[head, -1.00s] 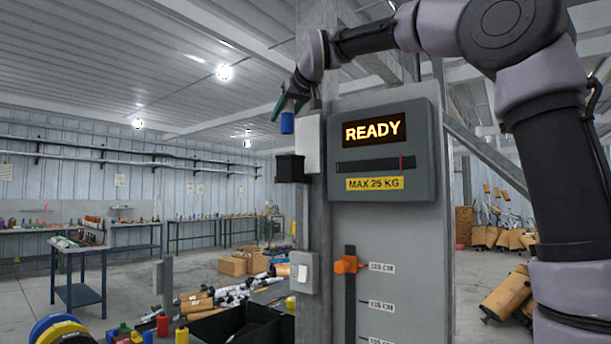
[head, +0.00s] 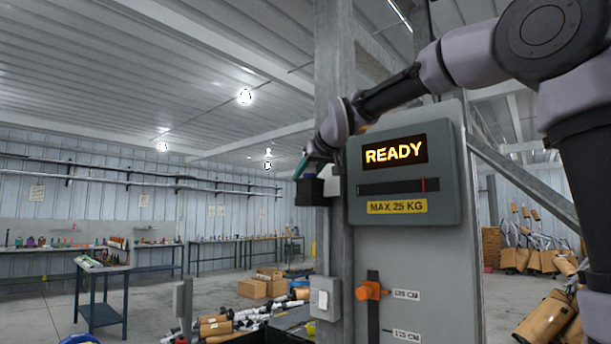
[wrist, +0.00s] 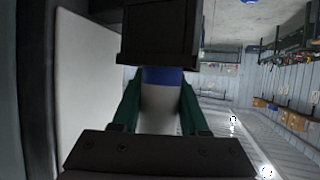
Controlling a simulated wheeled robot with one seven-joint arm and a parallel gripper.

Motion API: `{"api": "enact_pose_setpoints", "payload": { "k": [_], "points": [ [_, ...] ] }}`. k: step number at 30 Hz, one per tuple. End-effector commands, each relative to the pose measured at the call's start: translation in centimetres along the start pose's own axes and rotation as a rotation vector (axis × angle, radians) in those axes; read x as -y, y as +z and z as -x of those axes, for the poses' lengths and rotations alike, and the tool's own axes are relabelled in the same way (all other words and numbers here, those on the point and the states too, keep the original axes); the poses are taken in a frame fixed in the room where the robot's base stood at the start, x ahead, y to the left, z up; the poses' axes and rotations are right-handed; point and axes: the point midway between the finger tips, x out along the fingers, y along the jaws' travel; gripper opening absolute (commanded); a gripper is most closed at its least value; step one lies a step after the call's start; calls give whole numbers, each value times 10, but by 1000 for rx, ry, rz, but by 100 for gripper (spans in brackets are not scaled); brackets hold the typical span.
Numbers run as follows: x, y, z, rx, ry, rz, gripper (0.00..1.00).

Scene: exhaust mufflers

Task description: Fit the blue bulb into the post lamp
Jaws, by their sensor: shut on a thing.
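My gripper (wrist: 158,110) is shut on the blue bulb (wrist: 165,75). In the wrist view the bulb shows a blue end and a white body between the green fingers. The black post lamp socket (wrist: 160,38) covers the far part of the blue end; whether the bulb is seated cannot be told. In the head view my gripper (head: 305,166) is directly above the black socket (head: 311,191), which sticks out from the left of the grey post. The bulb cannot be made out there.
A grey cabinet (head: 410,185) with a READY display stands right of the post (head: 334,70). A white panel (head: 334,181) is close beside the socket. A blue table (head: 100,290) stands at the left.

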Motion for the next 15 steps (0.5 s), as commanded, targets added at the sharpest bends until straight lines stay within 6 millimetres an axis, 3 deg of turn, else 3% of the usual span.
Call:
{"api": "enact_pose_setpoints", "payload": {
  "k": [1,2,3,4,15],
  "points": [
    [0,0,0,-1,0,0,0],
    [0,0,0,0,-1,0,55],
    [0,0,0,0,-1,1,70],
    [0,0,0,0,-1,1,74],
    [0,-1,5,-1,0,2,74]
  ]
}}
